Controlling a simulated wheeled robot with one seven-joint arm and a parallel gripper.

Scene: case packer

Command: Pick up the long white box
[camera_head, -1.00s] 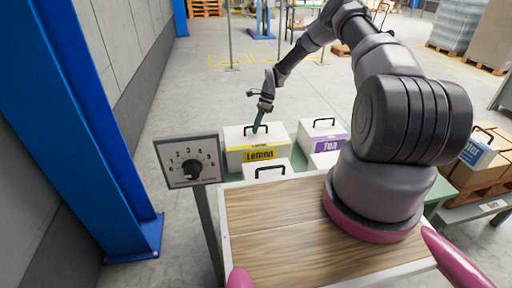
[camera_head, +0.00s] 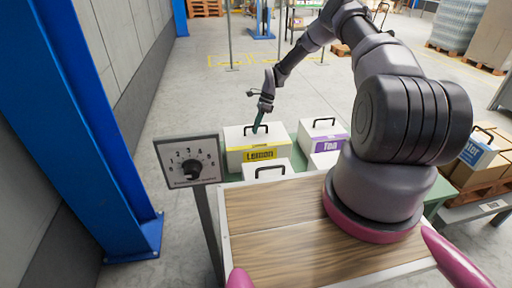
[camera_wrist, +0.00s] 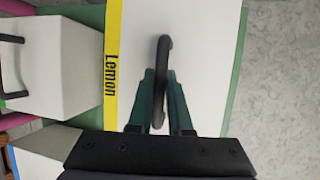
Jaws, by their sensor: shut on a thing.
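The long white box (camera_head: 235,139) with a yellow Lemon label (camera_head: 259,154) sits on the green table in the head view. Its white top also fills the middle of the wrist view (camera_wrist: 205,60). My gripper (camera_head: 261,128) reaches down to the top of this box. In the wrist view its green fingers (camera_wrist: 162,88) stand on either side of the box's black handle (camera_wrist: 163,55), shut on it. I cannot tell whether the box is lifted off the table.
A white Tea box (camera_head: 322,128) with a purple label stands to the right. Another handled white box (camera_head: 268,172) stands in front, close by. A dial sign (camera_head: 188,162) on a post and a blue column (camera_head: 95,110) stand at the left.

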